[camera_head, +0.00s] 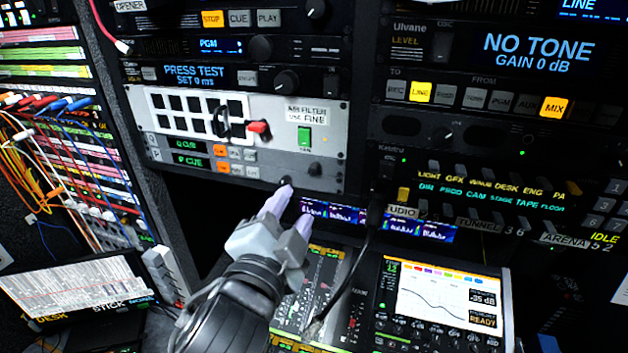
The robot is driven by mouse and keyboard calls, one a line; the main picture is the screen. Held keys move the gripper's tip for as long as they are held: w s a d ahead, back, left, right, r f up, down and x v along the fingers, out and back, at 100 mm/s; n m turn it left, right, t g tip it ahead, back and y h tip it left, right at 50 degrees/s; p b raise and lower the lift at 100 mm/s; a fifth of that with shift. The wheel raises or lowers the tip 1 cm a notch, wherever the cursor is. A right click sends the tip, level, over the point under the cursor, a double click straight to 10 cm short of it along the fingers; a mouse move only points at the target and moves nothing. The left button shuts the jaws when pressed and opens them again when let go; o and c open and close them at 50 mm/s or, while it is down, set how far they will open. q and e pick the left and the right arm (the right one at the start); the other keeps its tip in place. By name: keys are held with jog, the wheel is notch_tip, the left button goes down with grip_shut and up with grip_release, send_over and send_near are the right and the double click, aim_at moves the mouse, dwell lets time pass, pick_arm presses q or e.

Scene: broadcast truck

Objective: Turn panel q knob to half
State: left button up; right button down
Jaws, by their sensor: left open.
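Another small dark knob (285,181) shows just above my left gripper's upper fingertip. I cannot tell which knob is panel q's, nor read either knob's setting. My left gripper (294,206) is open, its pale fingers pointing up and right below the panel. I cannot tell whether the upper finger touches the knob. My right gripper is not in view.
A green switch (304,137) and a red-capped control (259,127) sit on the same panel. A black cable (367,240) hangs right of my gripper. A console with a screen (445,300) lies below right. Patch cables (60,115) crowd the left.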

aim_at(313, 172)
pick_arm(q)
jog(key=p+x, duration=0.3)
jog(key=x, duration=0.6)
jog(key=shift+w+d+r, duration=0.1)
jog(key=shift+r, duration=0.05)
jog(key=shift+w+d+p, duration=0.15)
jog(key=shift+w+p, duration=0.25)
jog(key=shift+w, duration=0.2)
grip_shut()
